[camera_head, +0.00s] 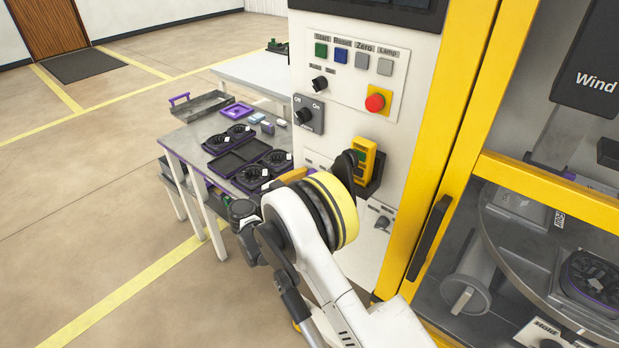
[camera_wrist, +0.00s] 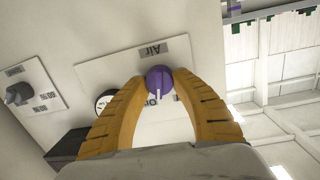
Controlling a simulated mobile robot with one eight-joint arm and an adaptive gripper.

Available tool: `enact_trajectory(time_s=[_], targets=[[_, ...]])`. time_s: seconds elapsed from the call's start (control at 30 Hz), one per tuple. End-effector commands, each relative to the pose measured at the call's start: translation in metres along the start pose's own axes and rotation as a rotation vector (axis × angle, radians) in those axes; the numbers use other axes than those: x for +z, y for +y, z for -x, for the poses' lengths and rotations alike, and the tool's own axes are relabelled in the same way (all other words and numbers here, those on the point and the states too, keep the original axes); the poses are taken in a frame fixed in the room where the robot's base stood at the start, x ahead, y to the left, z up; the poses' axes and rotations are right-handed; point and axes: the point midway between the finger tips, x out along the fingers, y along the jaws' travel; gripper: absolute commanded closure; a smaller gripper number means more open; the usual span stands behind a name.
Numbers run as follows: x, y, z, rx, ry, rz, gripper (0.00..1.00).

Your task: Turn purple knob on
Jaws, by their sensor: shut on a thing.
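The purple knob (camera_wrist: 159,84) sits on a white plate beneath an upside-down "Air" label in the wrist view. My gripper (camera_wrist: 160,76) has its two yellow fingers on either side of the knob, closed on it. A pale mark on the knob points toward the bottom of the wrist picture. Lettering beside it is partly covered by the fingers. In the head view my arm hides the knob, and only a bit of yellow finger (camera_head: 294,175) shows by the cabinet face.
A black gauge (camera_wrist: 104,101) is close to the left finger. In the head view, a red stop button (camera_head: 375,102), a yellow handheld device (camera_head: 363,160) and a table of fan parts (camera_head: 180,148) surround my arm.

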Motion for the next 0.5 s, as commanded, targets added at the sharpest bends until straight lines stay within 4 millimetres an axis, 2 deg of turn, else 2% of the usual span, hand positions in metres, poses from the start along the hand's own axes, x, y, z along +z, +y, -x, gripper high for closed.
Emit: enact_trajectory(time_s=[0.2,0.5], targets=[[-0.0011,0.0001,-0.0005,-0.015,-0.009,-0.184,0.98],[-0.0016,0.0004,-0.0005,-0.030,-0.020,-0.366,0.98]])
